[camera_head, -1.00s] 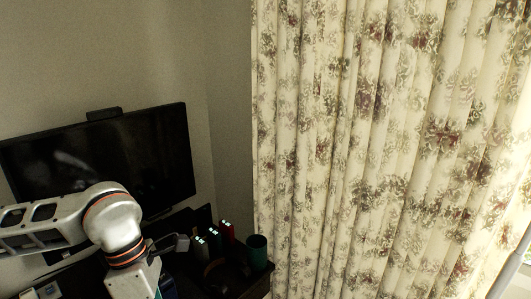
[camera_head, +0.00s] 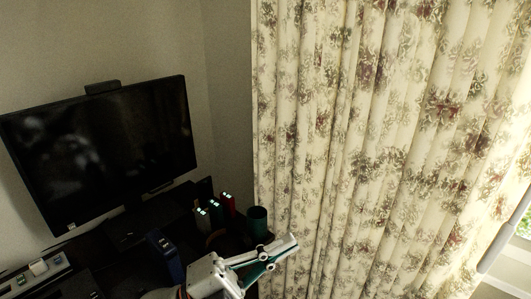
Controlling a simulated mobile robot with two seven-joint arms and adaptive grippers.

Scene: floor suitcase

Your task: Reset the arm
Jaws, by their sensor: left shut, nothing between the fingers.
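My left gripper (camera_head: 287,245) is low in the head view, in front of the dark desk and close to the curtain in the picture. Its fingers point right and slightly up. They look shut with nothing held. White and grey parts of my left arm show below it at the bottom edge. My right gripper is not in view.
A dark desk (camera_head: 100,262) stands at lower left with a black monitor (camera_head: 105,140). A floral curtain (camera_head: 375,150) fills the right side.

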